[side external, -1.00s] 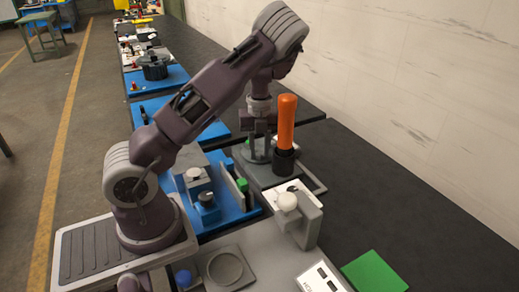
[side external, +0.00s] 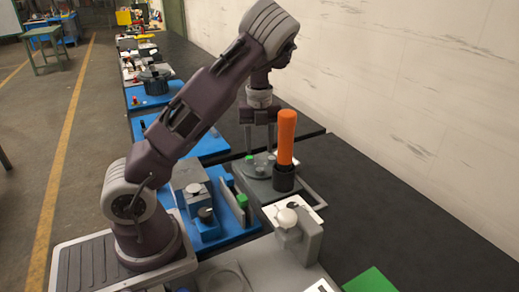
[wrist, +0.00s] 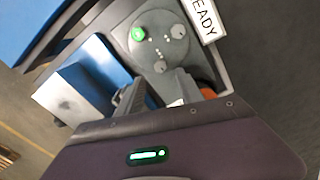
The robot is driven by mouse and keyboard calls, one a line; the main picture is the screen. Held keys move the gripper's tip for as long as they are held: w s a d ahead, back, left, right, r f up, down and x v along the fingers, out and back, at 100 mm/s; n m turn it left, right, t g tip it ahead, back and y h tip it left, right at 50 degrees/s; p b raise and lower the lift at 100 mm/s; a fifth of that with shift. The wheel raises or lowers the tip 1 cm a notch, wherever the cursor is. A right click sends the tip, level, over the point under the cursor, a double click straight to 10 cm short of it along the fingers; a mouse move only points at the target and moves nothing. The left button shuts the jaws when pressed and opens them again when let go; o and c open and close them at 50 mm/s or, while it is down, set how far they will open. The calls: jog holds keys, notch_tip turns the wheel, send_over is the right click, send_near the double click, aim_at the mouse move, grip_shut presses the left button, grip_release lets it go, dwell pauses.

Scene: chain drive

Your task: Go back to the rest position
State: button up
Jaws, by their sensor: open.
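My gripper (side external: 259,151) hangs pointing down with its two fingers apart and nothing visible between them. Its fingertips are above a grey round plate (side external: 258,168) and look clear of it. In the wrist view the fingers (wrist: 156,88) are spread at the lower edge of the same plate (wrist: 152,50). The plate carries a green-topped peg (wrist: 137,34) and several grey knobs. An upright orange handle (side external: 287,137) stands in a black holder (side external: 284,179) to the right of the gripper. Only a bit of orange shows beside the fingers in the wrist view.
A blue fixture (side external: 229,231) with grey blocks stands left of the round plate. A grey bracket with a white knob (side external: 287,217) stands in front. A READY label (wrist: 205,18) lies beside the plate. The black bench (side external: 385,215) at right is mostly clear.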

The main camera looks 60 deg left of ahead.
jog(key=shift+w, duration=0.1)
jog(key=w+d+r+n+t, duration=0.1)
jog(key=w+r+n+t, duration=0.5)
jog(key=w+r+t, duration=0.2)
notch_tip(320, 180, up, 13)
jog(key=n+t+y, duration=0.4)
jog(key=n, duration=0.5)
jog(key=s+d+r+n+g+y, duration=0.1)
jog(key=s+d+n, duration=0.2)
jog(key=s+n, duration=0.15)
jog(key=s+d+r+n, duration=0.2)
jog(key=s+d+n, duration=0.15)
jog(key=s, duration=0.25)
jog(key=s+d+f+g+h, duration=0.2)
jog(key=s+d+f, duration=0.2)
jog(key=s+d, duration=0.4)
jog(key=s+d+f+g+h, duration=0.3)
jog(key=s+d+f, duration=0.1)
jog(key=s+d, duration=0.4)
jog(key=shift+s+f+m, duration=0.4)
jog(key=shift+s, duration=0.1)
